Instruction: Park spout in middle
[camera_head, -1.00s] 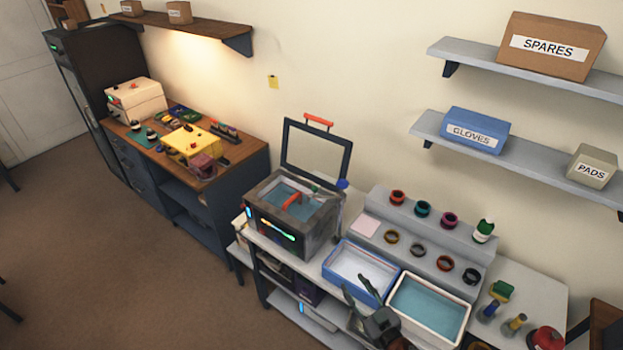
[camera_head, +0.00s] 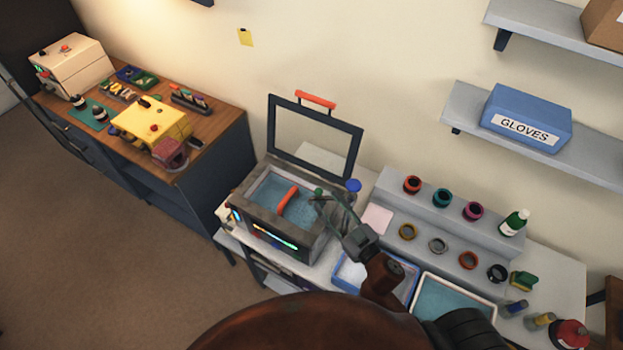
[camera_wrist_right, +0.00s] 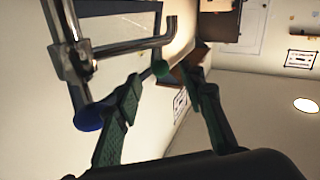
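The cleaner tank (camera_head: 238,213), a grey box with bluish liquid and a red-orange handle (camera_head: 288,198) inside, stands with its framed lid (camera_head: 271,130) raised. The metal spout (camera_wrist_right: 125,47) shows in the right wrist view as a bent tube, with a green knob (camera_wrist_right: 160,69) and a blue knob (camera_wrist_right: 88,117) near it. The green knob (camera_head: 318,191) and blue knob (camera_head: 353,185) also show at the tank's back right. My right gripper (camera_head: 326,198) is over the tank's right side. Its fingers (camera_wrist_right: 162,80) are apart, with the green knob seen between their tips; contact is unclear. My left gripper is out of view.
Right of the tank are a blue-rimmed tray (camera_head: 340,277), partly hidden by my arm, a white-rimmed tray (camera_head: 455,283) and a stepped rack (camera_head: 425,220) with several rings. A wall shelf with a gloves box (camera_head: 527,115) hangs above. A wooden bench (camera_head: 218,118) stands left.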

